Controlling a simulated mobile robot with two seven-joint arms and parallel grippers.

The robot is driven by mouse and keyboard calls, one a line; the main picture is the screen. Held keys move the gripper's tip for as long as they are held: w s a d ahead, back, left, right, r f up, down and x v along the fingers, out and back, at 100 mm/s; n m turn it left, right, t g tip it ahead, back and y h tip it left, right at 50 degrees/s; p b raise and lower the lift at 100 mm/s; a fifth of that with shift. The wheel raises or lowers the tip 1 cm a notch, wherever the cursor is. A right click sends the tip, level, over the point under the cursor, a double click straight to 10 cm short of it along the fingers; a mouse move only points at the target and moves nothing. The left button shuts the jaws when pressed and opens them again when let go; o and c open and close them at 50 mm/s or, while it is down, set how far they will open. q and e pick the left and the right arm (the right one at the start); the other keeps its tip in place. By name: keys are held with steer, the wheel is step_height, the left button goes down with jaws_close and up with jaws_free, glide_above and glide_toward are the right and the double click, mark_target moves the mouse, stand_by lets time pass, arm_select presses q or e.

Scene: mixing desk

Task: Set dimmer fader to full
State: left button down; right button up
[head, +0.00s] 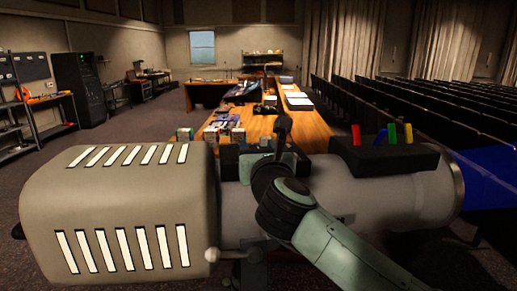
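A large grey spotlight (118,205) with slotted vents fills the foreground, its blue front end (495,180) pointing right. I cannot make out a dimmer fader; a low black block (232,162) on top of the body is partly hidden by my arm. My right arm comes in from the lower right and rises across the middle of the spotlight. My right gripper (283,126) appears as a small dark shape above the spotlight's top. Its fingers are too small and dark to tell open from shut. My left gripper is not in view.
A black holder with red, blue, green and yellow tabs (393,132) stands on the spotlight's right part. A pale ball-ended lever (212,254) sticks out below. Behind is a long wooden table (308,125) with boxes and papers. Rows of dark seats (420,110) fill the right.

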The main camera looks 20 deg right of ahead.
jaws_close()
steer(key=d, duration=0.2)
steer(key=s+d, duration=0.1)
steer(key=d, duration=0.1)
steer(key=shift+d+f, duration=0.1)
steer(key=shift+d, duration=0.3)
steer(key=shift+o, duration=0.6)
jaws_free()
steer(key=shift+s, duration=0.1)
steer(key=shift+s+a, duration=0.15)
steer(key=shift+s, duration=0.2)
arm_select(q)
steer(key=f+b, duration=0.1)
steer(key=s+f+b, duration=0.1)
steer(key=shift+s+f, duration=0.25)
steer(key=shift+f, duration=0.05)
arm_select(e)
steer(key=v, duration=1.2)
steer(key=shift+s, duration=0.35)
